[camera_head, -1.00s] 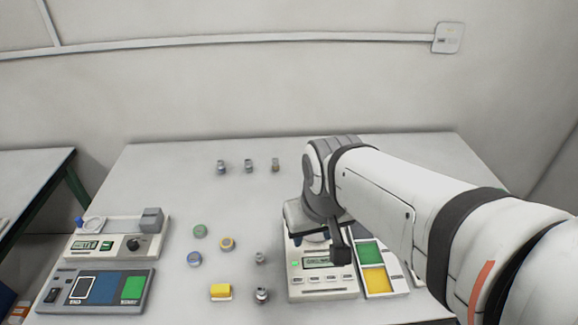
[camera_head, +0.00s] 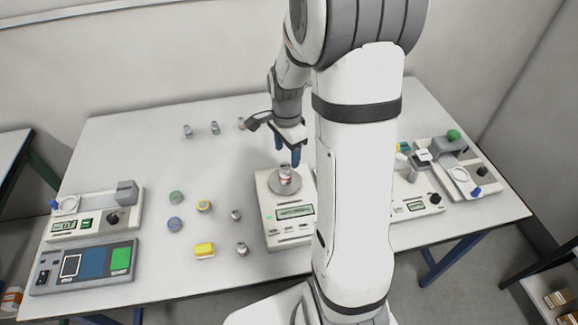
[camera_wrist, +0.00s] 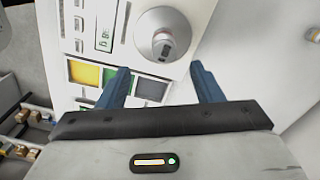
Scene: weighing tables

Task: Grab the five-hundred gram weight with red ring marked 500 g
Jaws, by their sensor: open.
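A small metal weight (camera_head: 285,173) stands upright on the round pan of the white scale (camera_head: 266,210). It seems to have a faint reddish band, but its marking is too small to read. In the wrist view the weight (camera_wrist: 163,45) is seen from above on the pan, beyond the fingertips. My gripper (camera_head: 288,158) is above and just behind the weight, with its blue fingers pointing down. In the wrist view the gripper (camera_wrist: 160,70) is open, with nothing between its fingers.
Several small weights stand apart: one (camera_head: 187,131) at the back left, others (camera_head: 242,248) left of the scale. Devices fill the left (camera_head: 95,215) and right (camera_head: 415,200).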

